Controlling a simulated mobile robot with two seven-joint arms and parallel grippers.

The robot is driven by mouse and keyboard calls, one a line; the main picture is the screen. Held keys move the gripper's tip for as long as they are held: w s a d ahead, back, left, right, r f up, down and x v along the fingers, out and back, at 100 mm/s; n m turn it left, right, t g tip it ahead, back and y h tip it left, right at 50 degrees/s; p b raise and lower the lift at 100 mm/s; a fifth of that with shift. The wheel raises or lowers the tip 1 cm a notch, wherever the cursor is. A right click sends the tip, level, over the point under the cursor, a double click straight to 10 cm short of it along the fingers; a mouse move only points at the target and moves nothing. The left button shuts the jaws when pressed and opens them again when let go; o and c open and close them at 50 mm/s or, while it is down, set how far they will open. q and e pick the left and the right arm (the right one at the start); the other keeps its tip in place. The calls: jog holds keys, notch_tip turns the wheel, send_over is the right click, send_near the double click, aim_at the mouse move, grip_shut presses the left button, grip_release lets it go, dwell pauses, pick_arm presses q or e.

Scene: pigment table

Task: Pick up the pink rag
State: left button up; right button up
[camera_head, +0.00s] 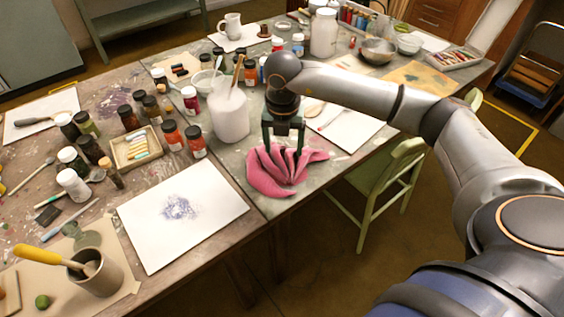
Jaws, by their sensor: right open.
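The pink rag (268,180) lies crumpled on the table near its front edge, with folds standing up in its middle. My right gripper (283,146) comes down from above at the rag's upper folds. Its two fingers are apart, one on each side of the raised folds. I cannot tell whether the fingers touch the cloth. My right arm reaches in from the right side of the view. My left gripper is not in view.
A white jar with brushes (230,115) stands just left of the rag. White paper (182,213) lies to the lower left. Several paint jars (172,136) stand further left. A green chair (385,180) is at the table's front edge, right of the rag.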

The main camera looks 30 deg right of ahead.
aim_at(284, 155)
jog(key=f, duration=0.4)
jog(key=shift+w+d, duration=0.2)
jog(key=shift+d, duration=0.05)
jog(key=shift+r, duration=0.1)
grip_shut()
